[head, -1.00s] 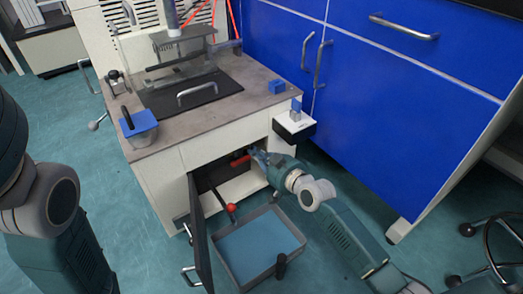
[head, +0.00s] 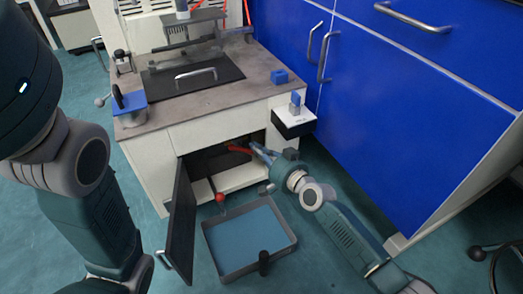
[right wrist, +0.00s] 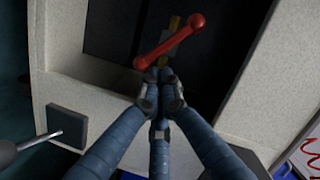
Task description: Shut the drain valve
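The drain valve shows as a red handle (head: 238,149) inside the open lower cabinet of the machine. In the right wrist view the red bar (right wrist: 170,42) has rounded ends and lies slantwise, with brass-coloured parts behind it. My right gripper (head: 259,150) reaches into the cabinet opening from the right, close to the handle. Whether a fingertip touches the handle I cannot tell. My left arm is at the left of the head view; its gripper is out of frame.
The dark cabinet door (head: 181,222) stands open on the left. A grey tray (head: 288,249) with a blue inside lies on the floor before the cabinet. A red ball knob (head: 220,197) stands near its rim. A blue cabinet (head: 400,120) borders the right side.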

